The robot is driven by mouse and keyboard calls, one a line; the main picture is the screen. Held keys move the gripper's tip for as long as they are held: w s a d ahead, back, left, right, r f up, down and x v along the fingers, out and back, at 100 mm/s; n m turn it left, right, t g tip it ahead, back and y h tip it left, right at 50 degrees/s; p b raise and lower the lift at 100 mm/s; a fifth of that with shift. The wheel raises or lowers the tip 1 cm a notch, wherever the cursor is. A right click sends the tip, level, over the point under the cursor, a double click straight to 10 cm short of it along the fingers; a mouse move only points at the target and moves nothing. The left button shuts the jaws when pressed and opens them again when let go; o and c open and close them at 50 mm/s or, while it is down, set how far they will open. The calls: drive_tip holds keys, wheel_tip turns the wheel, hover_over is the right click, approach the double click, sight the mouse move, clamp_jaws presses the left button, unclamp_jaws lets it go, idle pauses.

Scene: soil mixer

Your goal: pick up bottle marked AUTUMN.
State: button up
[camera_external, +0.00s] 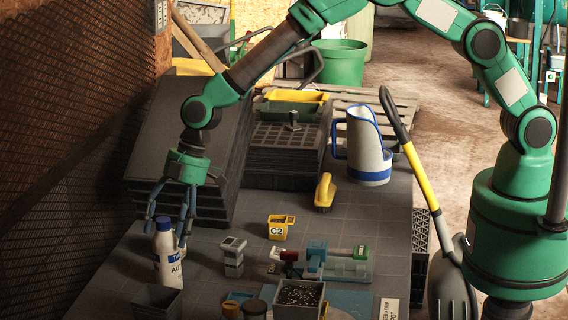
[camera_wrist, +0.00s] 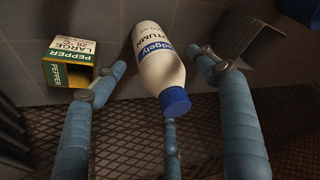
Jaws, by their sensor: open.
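The bottle marked AUTUMN (camera_external: 168,262) is white with a blue band and stands at the front left of the tiled table. In the wrist view the bottle (camera_wrist: 158,58) shows its blue cap towards me and the letters "TUMN" on its label. My gripper (camera_external: 171,224) is open and points down over the bottle, its blue-grey fingers around the bottle's upper part. In the wrist view my gripper (camera_wrist: 163,85) has one finger on each side of the bottle and one by the cap. I cannot tell whether any finger touches it.
A yellow and green PEPPER box (camera_wrist: 72,62) lies close to the left finger in the wrist view. A dark square pot (camera_external: 157,301) stands just in front of the bottle. Stacked black trays (camera_external: 210,150) rise behind. A yellow C2 cup (camera_external: 280,228) stands to the right.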

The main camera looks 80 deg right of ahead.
sight(165, 247)
drive_tip(key=shift+b+x, duration=0.5)
drive_tip(key=shift+x, duration=1.95)
drive_tip(key=shift+r, duration=0.1)
drive_tip(key=c, duration=1.6)
